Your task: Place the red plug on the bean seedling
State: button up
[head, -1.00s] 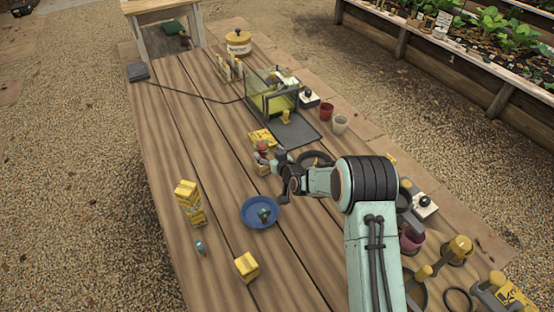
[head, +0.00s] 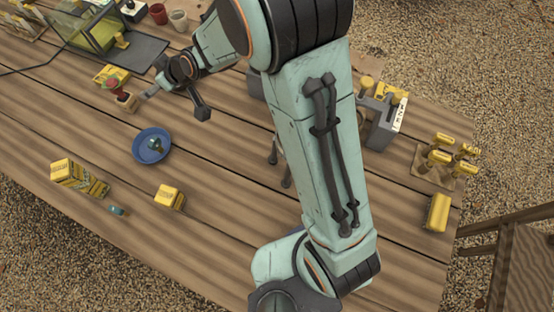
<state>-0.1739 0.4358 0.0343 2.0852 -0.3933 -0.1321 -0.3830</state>
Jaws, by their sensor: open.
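A small red-topped piece (head: 112,84) stands on the wooden table beside a brown block (head: 127,102). It may be the red plug, but it is too small to be sure. My gripper (head: 172,103) is just right of it, its fingers spread apart and nothing visible between them. I cannot tell whether the near finger touches the brown block. A blue dish (head: 140,155) with a small teal piece (head: 156,144) in it lies below my gripper in the picture. I cannot make out a bean seedling.
A yellow box (head: 110,74) lies behind the red-topped piece. A yellow stack (head: 75,176), a yellow block (head: 170,196) and a small teal piece (head: 116,210) stand in front. A glass case (head: 80,28) and a red cup (head: 158,13) are farther back.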

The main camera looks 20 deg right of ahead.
jog(key=s+d+r+m+g+h, duration=0.2)
jog(key=s+d, duration=0.3)
jog(key=s, duration=0.5)
jog(key=s+d+r+m+g+h, duration=0.2)
jog(key=s+d, duration=0.4)
jog(key=s, duration=0.4)
jog(key=s+d+r+m+g+h, duration=0.1)
jog(key=s+d+r+m+g, duration=0.1)
jog(key=s+d, duration=0.4)
jog(key=s+g, duration=0.1)
jog(key=s, duration=0.3)
jog(key=shift+m+h, duration=0.3)
jog(key=shift+h, duration=0.1)
